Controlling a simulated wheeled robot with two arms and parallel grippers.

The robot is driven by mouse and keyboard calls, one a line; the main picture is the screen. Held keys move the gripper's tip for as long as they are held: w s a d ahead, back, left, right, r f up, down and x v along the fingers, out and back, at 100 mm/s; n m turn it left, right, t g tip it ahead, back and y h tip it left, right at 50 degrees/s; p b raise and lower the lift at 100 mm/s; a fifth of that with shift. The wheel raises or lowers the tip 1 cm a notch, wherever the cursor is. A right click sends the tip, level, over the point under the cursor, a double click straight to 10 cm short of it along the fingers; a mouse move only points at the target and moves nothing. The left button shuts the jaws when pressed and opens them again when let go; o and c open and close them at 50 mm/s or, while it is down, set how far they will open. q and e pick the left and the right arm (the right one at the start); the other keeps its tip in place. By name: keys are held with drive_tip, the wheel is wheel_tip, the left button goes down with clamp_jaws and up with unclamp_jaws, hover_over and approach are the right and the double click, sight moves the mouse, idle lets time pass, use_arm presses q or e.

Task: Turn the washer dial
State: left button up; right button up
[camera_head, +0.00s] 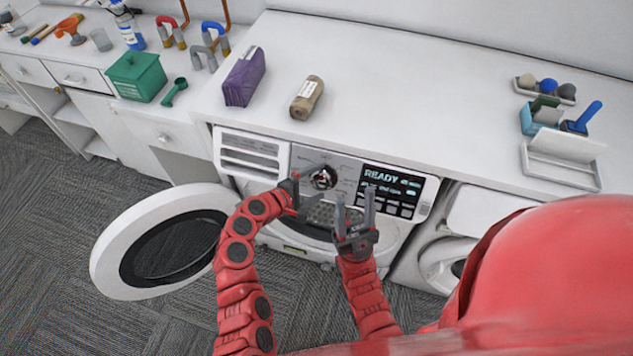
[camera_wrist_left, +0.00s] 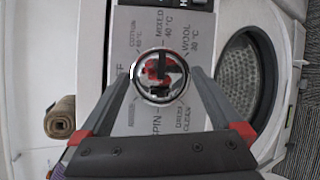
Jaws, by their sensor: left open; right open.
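My left gripper (camera_head: 304,190) is open just in front of the dial. In the left wrist view the dial (camera_wrist_left: 158,76) appears between the tips of my left gripper (camera_wrist_left: 163,74), with printed labels such as COTTON, MIXED and WOOL around it. I cannot tell whether the fingers touch it. My right gripper (camera_head: 355,208) is open and empty, fingers up, in front of the washer below the display.
The round washer door (camera_head: 172,240) stands open at the left. A second machine (camera_head: 447,262) is at the right.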

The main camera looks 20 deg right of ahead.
use_arm(q)
drive_tip(key=b+v, duration=0.4)
drive_tip(key=v, duration=1.3)
drive_tip(key=shift+w, duration=0.1)
